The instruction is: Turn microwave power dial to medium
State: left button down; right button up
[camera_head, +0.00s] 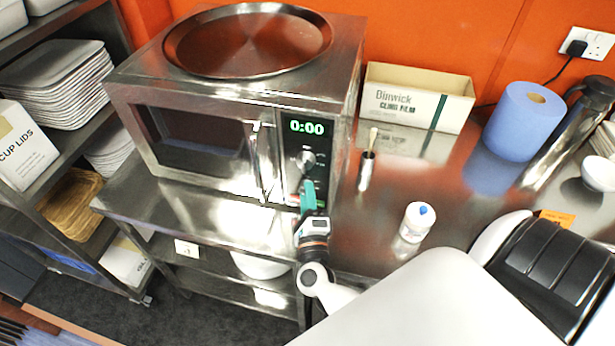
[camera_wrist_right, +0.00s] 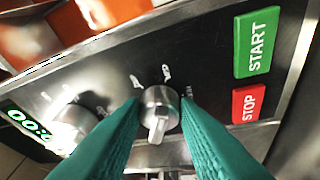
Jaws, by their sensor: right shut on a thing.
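The steel microwave (camera_head: 195,145) stands on the counter with a green 0:00 display (camera_head: 307,127) and a control panel on its right side. One dial (camera_head: 306,160) shows below the display; it also appears at left in the wrist view (camera_wrist_right: 75,122). My right gripper (camera_head: 308,186) reaches the panel below it. In the right wrist view its teal fingers (camera_wrist_right: 161,112) are shut on the second silver dial (camera_wrist_right: 158,98), one on each side. That dial's raised grip points toward the picture's bottom. Small labels ring its far side, too small to read surely. My left gripper is not in view.
Green START (camera_wrist_right: 256,42) and red STOP (camera_wrist_right: 249,103) buttons sit beside the held dial. A round steel tray (camera_head: 248,40) lies on the microwave. A brush (camera_head: 366,170), white bottle (camera_head: 416,222), cling film box (camera_head: 415,98) and blue roll (camera_head: 525,120) stand to the right.

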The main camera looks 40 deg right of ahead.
jog(key=o, duration=1)
jog(key=shift+c, duration=0.2)
jog(key=shift+a, duration=0.1)
jog(key=b+v, duration=0.4)
jog(key=v, duration=0.8)
jog(key=shift+r, duration=0.1)
